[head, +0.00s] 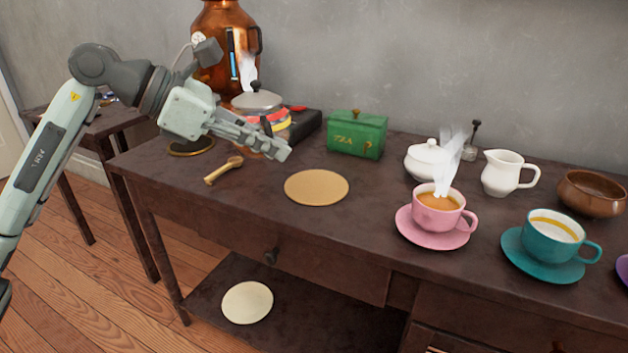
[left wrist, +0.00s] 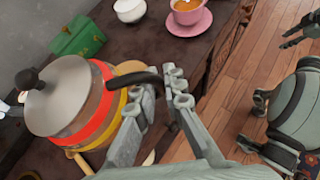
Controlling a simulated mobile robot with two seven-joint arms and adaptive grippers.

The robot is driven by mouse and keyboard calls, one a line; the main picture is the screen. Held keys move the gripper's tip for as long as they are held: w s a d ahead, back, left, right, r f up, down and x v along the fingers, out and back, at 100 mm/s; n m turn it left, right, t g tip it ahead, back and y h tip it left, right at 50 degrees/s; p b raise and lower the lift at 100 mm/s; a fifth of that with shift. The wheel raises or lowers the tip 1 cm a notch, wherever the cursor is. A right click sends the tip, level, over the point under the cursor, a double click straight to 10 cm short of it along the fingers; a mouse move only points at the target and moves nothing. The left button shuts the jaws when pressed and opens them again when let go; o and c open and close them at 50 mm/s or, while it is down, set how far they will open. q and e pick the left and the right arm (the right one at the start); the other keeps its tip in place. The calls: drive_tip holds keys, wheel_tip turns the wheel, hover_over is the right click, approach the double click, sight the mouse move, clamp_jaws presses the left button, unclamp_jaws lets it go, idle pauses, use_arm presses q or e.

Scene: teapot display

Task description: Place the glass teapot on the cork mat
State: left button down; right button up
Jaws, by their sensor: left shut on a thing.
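The glass teapot (left wrist: 92,98) has a silver lid with a dark knob and red and yellow bands. In the head view its lid and bands (head: 257,102) show behind my left gripper (head: 280,150), left of the green tea tin. In the left wrist view my left gripper (left wrist: 160,92) is shut on its dark curved handle (left wrist: 138,78). I cannot tell whether its base touches the table. The cork mat (head: 316,187) is a bare, round tan disc to the right of and in front of the gripper. My right gripper seems to show partly at the left wrist view's right edge (left wrist: 297,30).
A copper urn (head: 222,60) and a dark box (head: 306,124) stand behind the teapot. A wooden scoop (head: 223,170) lies left of the mat. The green tin (head: 357,134) is behind the mat. The steaming pink cup (head: 440,208) is to its right.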

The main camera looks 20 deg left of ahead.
use_arm(q)
drive_tip(key=shift+w+r, duration=0.15)
drive_tip(key=shift+w, duration=0.1)
drive_tip(key=x, duration=0.4)
drive_tip(key=w+p+x, duration=0.1)
drive_tip(key=x, duration=0.4)
drive_tip(key=a+p+x, duration=0.1)
drive_tip(key=x, duration=0.3)
drive_tip(key=shift+w, duration=0.3)
drive_tip(key=shift+f, duration=1.65)
use_arm(e)
drive_tip(key=shift+a+x, duration=0.25)
drive_tip(key=shift+x, duration=0.95)
drive_tip(key=shift+a+x, duration=0.25)
drive_tip(key=shift+x, duration=0.95)
use_arm(q)
drive_tip(key=shift+f, duration=0.1)
use_arm(e)
drive_tip(key=shift+f, duration=0.15)
use_arm(q)
drive_tip(key=c, duration=1.9)
unclamp_jaws()
drive_tip(key=shift+s+f, duration=0.1)
drive_tip(key=shift+f, duration=0.05)
drive_tip(key=shift+o, duration=1.4)
use_arm(e)
drive_tip(key=shift+r, duration=0.4)
